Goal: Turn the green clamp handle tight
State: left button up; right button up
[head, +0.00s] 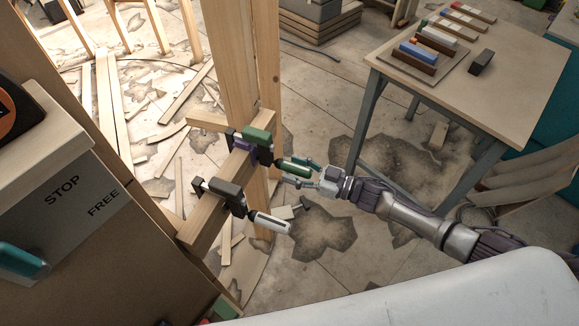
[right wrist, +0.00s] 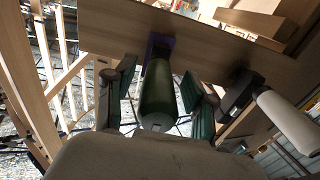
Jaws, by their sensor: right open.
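The green clamp (head: 257,137) sits on the wooden beam, and its green handle (head: 294,168) points out to the right toward my right arm. My right gripper (head: 304,172) is at the handle's free end, with its fingers open on either side. In the right wrist view the dark green handle (right wrist: 158,95) lies between the two spread fingers, with gaps visible on both sides. A purple part (right wrist: 158,50) shows behind the handle. My left gripper is not in view.
A dark clamp (head: 225,191) with a white handle (head: 269,223) sits on the same beam, close below; its handle also shows in the right wrist view (right wrist: 288,120). A table (head: 510,100) with coloured blocks stands at right. A STOP/FREE panel (head: 75,205) is at left.

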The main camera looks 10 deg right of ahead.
jog(key=v, duration=1)
jog(key=shift+s+d, duration=0.15)
jog(key=v, duration=0.4)
jog(key=shift+s+d, duration=0.2)
jog(key=shift+d, duration=0.15)
